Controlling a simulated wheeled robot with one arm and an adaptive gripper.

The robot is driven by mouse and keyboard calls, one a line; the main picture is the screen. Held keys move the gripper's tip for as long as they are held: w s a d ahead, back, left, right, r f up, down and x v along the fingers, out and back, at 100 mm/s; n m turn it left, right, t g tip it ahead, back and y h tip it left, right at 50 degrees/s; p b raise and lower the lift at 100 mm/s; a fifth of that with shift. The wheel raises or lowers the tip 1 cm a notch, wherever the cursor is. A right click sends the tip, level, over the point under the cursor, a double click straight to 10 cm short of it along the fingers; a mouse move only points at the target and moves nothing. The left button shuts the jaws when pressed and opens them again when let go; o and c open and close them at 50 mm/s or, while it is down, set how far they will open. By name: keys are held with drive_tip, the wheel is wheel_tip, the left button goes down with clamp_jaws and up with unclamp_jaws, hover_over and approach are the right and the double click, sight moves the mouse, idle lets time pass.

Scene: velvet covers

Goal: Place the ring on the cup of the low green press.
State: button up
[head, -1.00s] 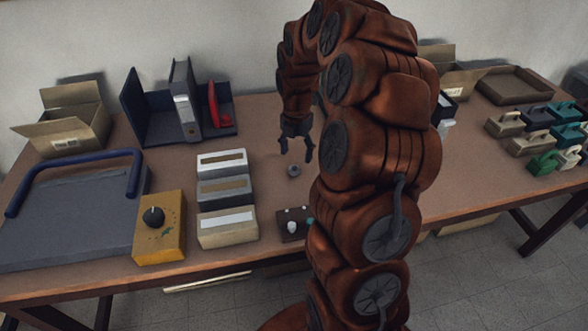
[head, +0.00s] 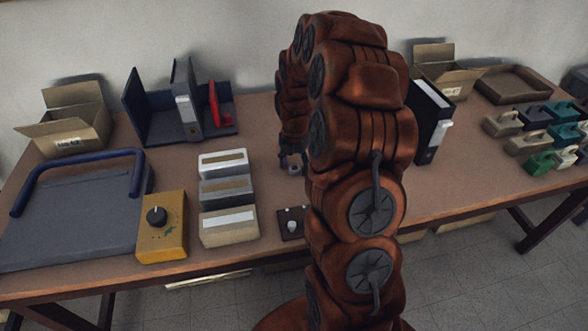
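A small grey ring (head: 294,169) lies on the table, right of the stack of pale boxes. My gripper (head: 290,163) is low over the table at the ring, partly hidden by my arm. Its fingers are close to the ring, but I cannot tell whether they are closed on it. Several small handled presses stand in rows at the right end of the table.
A dark board with white knobs (head: 291,225) lies near the front edge, partly behind my arm. Three label-fronted boxes (head: 228,192) and a yellow dial box (head: 162,228) stand left. A black binder (head: 428,120) stands right of my arm. Table between binder and presses is clear.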

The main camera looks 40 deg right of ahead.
sight(294, 167)
drive_tip(key=c, duration=0.8)
wheel_tip(294, 167, up, 10)
drive_tip(key=b, duration=0.2)
